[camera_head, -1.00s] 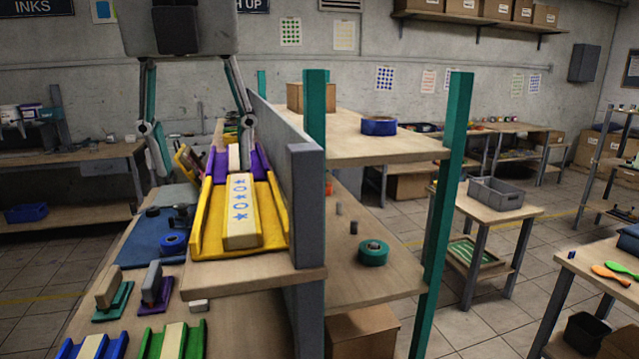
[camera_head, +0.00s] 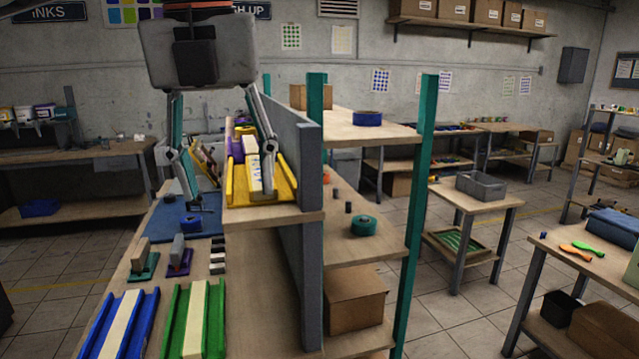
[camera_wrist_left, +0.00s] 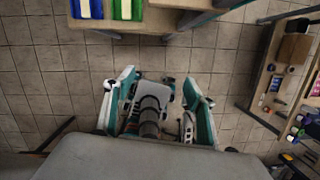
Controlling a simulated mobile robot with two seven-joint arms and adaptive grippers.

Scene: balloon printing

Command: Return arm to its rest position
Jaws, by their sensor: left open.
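My left gripper (camera_head: 230,196) hangs in the upper left of the head view. Its two fingers point down and stand wide apart, with nothing between them. My right gripper is not in view.
A blue tray (camera_head: 93,341) and a green tray (camera_head: 212,325) lie on the near bench. Two stamps (camera_head: 143,261) stand behind them. A grey upright panel (camera_head: 310,230) borders the raised shelf. A teal post (camera_head: 415,220) stands right of it.

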